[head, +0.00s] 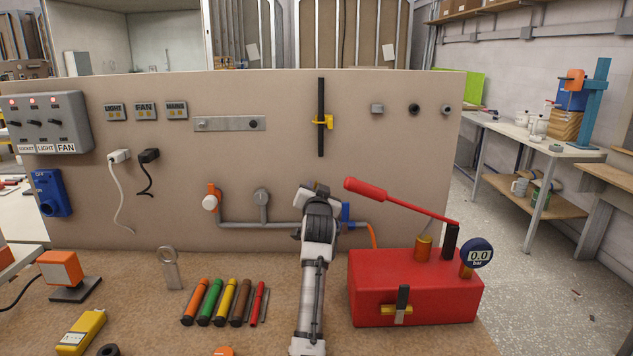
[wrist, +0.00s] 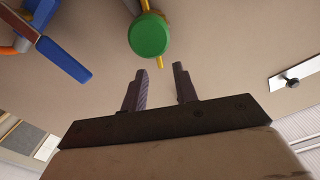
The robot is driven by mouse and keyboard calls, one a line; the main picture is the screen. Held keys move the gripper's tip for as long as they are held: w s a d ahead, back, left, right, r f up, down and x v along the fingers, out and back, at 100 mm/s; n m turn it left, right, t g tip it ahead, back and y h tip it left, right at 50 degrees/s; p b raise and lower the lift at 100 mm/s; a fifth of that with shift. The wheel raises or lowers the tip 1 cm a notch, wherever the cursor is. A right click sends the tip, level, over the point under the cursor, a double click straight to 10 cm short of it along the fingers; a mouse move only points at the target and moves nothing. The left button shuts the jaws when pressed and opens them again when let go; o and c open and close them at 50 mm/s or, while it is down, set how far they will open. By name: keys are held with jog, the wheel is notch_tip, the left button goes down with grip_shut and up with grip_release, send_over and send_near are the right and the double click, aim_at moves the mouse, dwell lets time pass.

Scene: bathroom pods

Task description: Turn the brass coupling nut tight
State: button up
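I cannot pick out the brass coupling nut for certain in either view; my arm covers part of the wall pipe (head: 255,224) in the head view. My gripper (wrist: 160,68) is open, with two dark ridged fingers apart and nothing visible between them. A blue lever (wrist: 63,60) is to the upper left. In the head view my gripper (head: 317,190) is in front of the panel, beside a blue valve handle (head: 346,213); its fingertips are hard to see there.
A red pump box (head: 415,287) with a long red handle (head: 400,200) and a gauge reading 0.0 bar (head: 477,254) stands right of my arm. Several coloured markers (head: 218,302) and a metal stand (head: 169,270) are to the left. An orange-handled valve (head: 210,200) is on the panel.

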jog(key=shift+w+p, duration=0.4)
jog(key=shift+w, duration=1.25)
grip_shut()
